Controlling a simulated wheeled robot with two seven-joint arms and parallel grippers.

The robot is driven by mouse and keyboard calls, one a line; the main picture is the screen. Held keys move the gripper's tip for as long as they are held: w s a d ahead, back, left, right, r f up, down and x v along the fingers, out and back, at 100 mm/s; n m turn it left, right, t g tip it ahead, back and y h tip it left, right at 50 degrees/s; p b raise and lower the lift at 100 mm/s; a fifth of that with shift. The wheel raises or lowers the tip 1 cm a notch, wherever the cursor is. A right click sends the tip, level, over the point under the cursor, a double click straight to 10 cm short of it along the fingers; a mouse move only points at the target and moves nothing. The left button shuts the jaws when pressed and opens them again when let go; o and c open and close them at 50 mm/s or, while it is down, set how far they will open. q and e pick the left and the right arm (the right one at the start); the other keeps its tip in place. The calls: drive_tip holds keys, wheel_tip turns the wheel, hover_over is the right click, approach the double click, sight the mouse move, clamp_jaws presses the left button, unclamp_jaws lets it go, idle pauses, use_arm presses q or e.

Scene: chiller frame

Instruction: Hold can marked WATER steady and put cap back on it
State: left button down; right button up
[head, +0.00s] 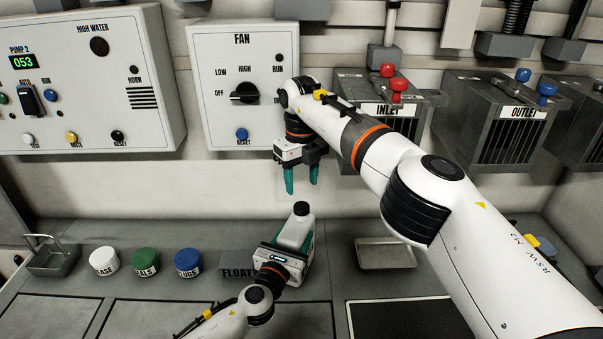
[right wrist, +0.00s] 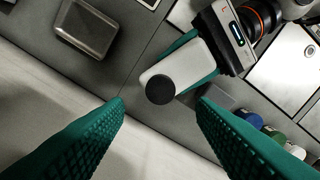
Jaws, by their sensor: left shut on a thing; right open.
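The can (head: 293,233) is a white, flat-sided bottle standing on the counter, and it also shows in the right wrist view (right wrist: 188,66). No WATER marking is readable. A dark round cap (head: 301,208) sits on its top; it is a dark disc in the right wrist view (right wrist: 160,89). I cannot tell whether it is tight. My left gripper (head: 298,246) is shut on the can, with green fingers along its sides. My right gripper (head: 302,178) is open and empty, pointing down above the cap, apart from it. In the right wrist view the cap lies between its fingertips (right wrist: 160,101).
A shallow metal tray (head: 385,262) lies right of the can. White, green (head: 146,262) and blue tubs and a grey FLOAT block (head: 237,264) stand to the left. The FAN panel (head: 245,95) and INLET box (head: 380,125) are on the wall behind.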

sight(302, 206)
drive_tip(key=n, duration=0.6)
drive_tip(key=shift+r, duration=0.35)
drive_tip(key=n, duration=0.5)
drive_tip(key=shift+r, duration=0.3)
drive_tip(key=shift+f, duration=4.05)
